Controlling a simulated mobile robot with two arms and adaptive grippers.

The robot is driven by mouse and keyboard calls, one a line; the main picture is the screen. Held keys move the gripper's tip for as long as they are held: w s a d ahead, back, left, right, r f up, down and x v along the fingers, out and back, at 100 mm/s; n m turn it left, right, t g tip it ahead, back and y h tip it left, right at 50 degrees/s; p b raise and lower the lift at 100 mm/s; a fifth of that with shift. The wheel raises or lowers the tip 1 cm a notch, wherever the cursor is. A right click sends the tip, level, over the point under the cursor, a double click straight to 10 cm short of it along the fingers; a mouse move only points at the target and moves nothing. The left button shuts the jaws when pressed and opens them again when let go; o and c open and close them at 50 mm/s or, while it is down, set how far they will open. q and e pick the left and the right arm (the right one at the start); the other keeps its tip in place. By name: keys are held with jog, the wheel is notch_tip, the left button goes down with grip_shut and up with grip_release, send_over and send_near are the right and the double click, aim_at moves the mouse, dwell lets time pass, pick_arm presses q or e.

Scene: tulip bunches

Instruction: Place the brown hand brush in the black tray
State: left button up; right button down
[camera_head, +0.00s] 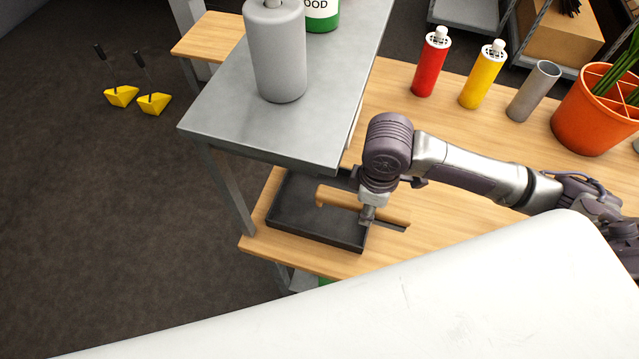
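The black tray (300,232) lies on the wooden table near its front left corner, partly under the grey metal shelf. The brown hand brush (338,201) is long and tan with a dark strip along its right part. Its left end is over the tray and its right end reaches past the tray's right edge. My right gripper (367,214) comes down from above and appears shut on the middle of the brush. The fingertips are small and partly hidden, and I cannot tell whether the brush touches the tray. My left gripper is not in view.
The grey metal shelf (230,115) stands close left of my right arm, with a grey bottle (275,55) on it. A red bottle (430,65), yellow bottle (482,77), grey cylinder (533,92) and orange pot (590,115) stand behind the arm. A white surface fills the foreground.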

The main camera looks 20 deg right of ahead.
jog(key=shift+w+a+f, duration=0.25)
jog(key=shift+w+f, duration=0.2)
jog(key=shift+w, duration=0.1)
jog(key=shift+w+a+f, duration=0.2)
jog(key=shift+w+f, duration=0.2)
jog(key=shift+w, duration=0.1)
jog(key=w+a+f, duration=0.1)
jog(key=w, duration=0.1)
jog(key=w+a+f, duration=0.1)
jog(key=w+f, duration=0.1)
jog(key=w+a+f+p, duration=0.1)
jog(key=w, duration=0.1)
jog(key=shift+w+a+f, duration=0.45)
jog(key=shift+w+f, duration=0.15)
jog(key=shift+w, duration=0.2)
jog(key=shift+f, duration=0.35)
notch_tip(320, 180, down, 3)
jog(key=shift+f+p, duration=0.1)
jog(key=shift+p, duration=0.35)
jog(key=shift+f, duration=0.3)
jog(key=c, duration=0.7)
grip_release()
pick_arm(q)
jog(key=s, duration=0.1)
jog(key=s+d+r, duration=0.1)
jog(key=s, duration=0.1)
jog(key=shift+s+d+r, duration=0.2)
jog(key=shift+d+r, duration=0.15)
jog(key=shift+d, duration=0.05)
